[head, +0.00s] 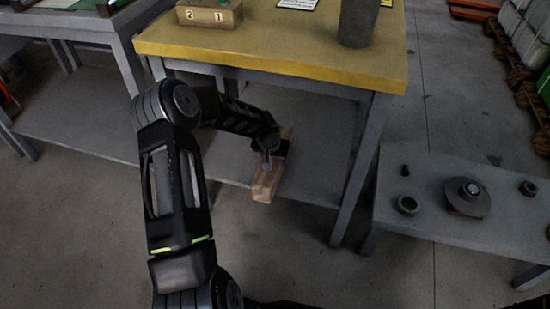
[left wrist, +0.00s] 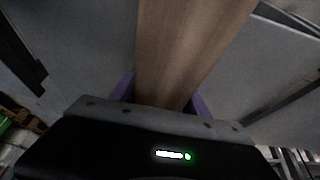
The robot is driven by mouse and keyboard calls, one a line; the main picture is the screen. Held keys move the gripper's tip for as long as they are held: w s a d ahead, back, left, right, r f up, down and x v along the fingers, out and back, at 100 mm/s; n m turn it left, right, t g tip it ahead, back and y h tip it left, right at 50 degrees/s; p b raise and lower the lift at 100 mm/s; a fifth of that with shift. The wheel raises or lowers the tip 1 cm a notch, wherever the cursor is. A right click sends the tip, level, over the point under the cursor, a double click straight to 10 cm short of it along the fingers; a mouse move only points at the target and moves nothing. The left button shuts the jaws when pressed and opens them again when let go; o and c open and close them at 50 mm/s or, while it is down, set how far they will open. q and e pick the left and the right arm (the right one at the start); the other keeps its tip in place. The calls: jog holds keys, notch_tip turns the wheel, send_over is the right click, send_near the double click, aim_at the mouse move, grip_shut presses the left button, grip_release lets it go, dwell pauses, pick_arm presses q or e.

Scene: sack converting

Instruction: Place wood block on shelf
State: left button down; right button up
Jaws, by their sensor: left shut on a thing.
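The wood block (head: 267,181) is a long light-brown piece seen at the front edge of the lower grey shelf (head: 315,165) under the yellow-topped table. My left gripper (head: 271,152) is shut on the block. In the left wrist view the wood block (left wrist: 185,50) runs up between the purple-sided fingers (left wrist: 160,95). The block's near end sticks out past the shelf's front edge. I cannot tell whether it touches the shelf. My right gripper is not in view.
The yellow tabletop (head: 290,52) above carries a wooden box (head: 210,14) and a dark grey container (head: 357,22). A low grey table (head: 450,220) with several round metal parts stands at right. Table legs (head: 352,185) flank the shelf. Open floor lies in front.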

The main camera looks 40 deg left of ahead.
pick_arm(q)
jog(key=shift+f, duration=0.1)
jog(key=c, duration=0.5)
grip_release()
jog(key=shift+r, duration=0.35)
jog(key=p+v, duration=0.3)
jog(key=v, duration=0.7)
jog(key=shift+s+r+p, duration=0.15)
jog(key=shift+r+p, duration=0.05)
jog(key=shift+p, duration=0.2)
jog(key=shift+s+d+r, duration=0.15)
jog(key=shift+s+r, duration=0.15)
jog(key=shift+r, duration=0.2)
